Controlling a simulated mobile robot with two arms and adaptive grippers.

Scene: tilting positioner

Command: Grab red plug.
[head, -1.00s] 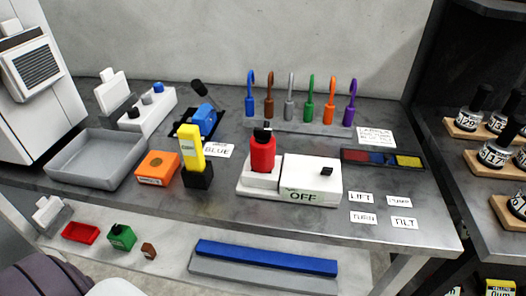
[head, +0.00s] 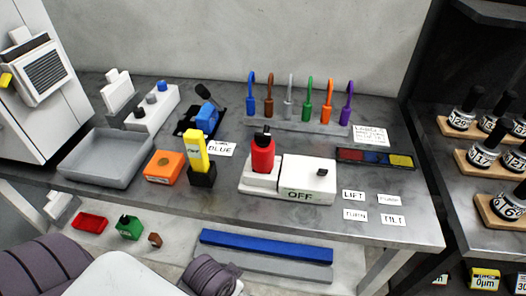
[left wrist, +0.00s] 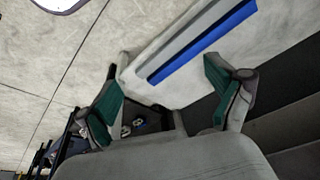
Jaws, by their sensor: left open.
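The red plug (head: 262,156) stands upright in a white base (head: 262,180) on the table, with a black part on top. A white box (head: 308,172) marked OFF, with a small black knob, adjoins it on the right. My left gripper (left wrist: 165,98) shows in the left wrist view, open and empty, with green pads on its fingers. It is away from the plug, which is not in that view; a blue bar (left wrist: 205,40) and the floor lie beyond the fingers. My right gripper is not in view.
A yellow block (head: 194,150) in a black holder and an orange box (head: 164,166) stand left of the plug. A grey tray (head: 108,181) is at the left. Several coloured hooked plugs (head: 289,108) stand behind. Small label cards lie at the right front.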

